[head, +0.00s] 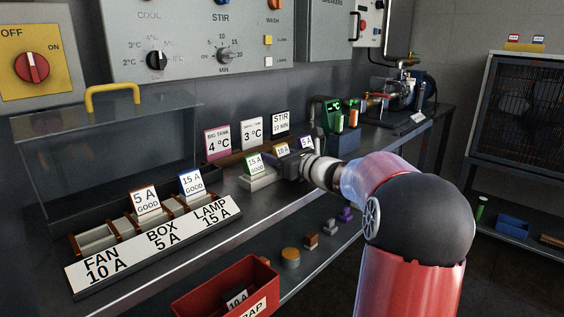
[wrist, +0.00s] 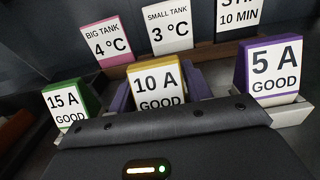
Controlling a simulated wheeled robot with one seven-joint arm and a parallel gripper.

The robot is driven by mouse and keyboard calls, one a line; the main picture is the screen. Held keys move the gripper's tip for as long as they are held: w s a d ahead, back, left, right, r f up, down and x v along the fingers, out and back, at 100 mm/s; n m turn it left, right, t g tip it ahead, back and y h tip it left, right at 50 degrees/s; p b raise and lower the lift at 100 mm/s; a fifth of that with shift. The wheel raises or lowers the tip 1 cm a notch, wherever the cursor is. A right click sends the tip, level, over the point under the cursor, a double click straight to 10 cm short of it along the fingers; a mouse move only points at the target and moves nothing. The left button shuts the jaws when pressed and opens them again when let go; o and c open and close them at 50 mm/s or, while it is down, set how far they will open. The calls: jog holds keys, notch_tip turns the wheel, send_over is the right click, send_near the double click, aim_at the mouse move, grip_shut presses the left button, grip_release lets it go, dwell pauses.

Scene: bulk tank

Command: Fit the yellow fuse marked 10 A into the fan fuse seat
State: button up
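The yellow fuse marked 10 A GOOD (wrist: 157,85) stands upright in the spare row on the bench; its card also shows in the head view (head: 283,149). My gripper (wrist: 160,92) is low at this fuse, with one dark bluish finger on each side of the card. Its body hides the fuse's lower part, so I cannot tell whether the fingers touch it. The fan fuse seat (head: 95,238) is the leftmost seat of the fuse block, above the label FAN 10 A, and looks empty. A 5 A fuse (head: 147,201) and a blue 15 A fuse (head: 191,182) stand in the other seats.
A green 15 A fuse (wrist: 64,103) and a purple 5 A fuse (wrist: 273,70) flank the yellow one closely. Setting cards (head: 218,143) stand behind. A red scrap bin (head: 200,304) sits lower in front.

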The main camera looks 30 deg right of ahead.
jog(key=c, duration=0.6)
jog(key=shift+r, duration=0.1)
notch_tip(320, 180, up, 20)
jog(key=p, duration=0.4)
jog(key=shift+p, duration=0.4)
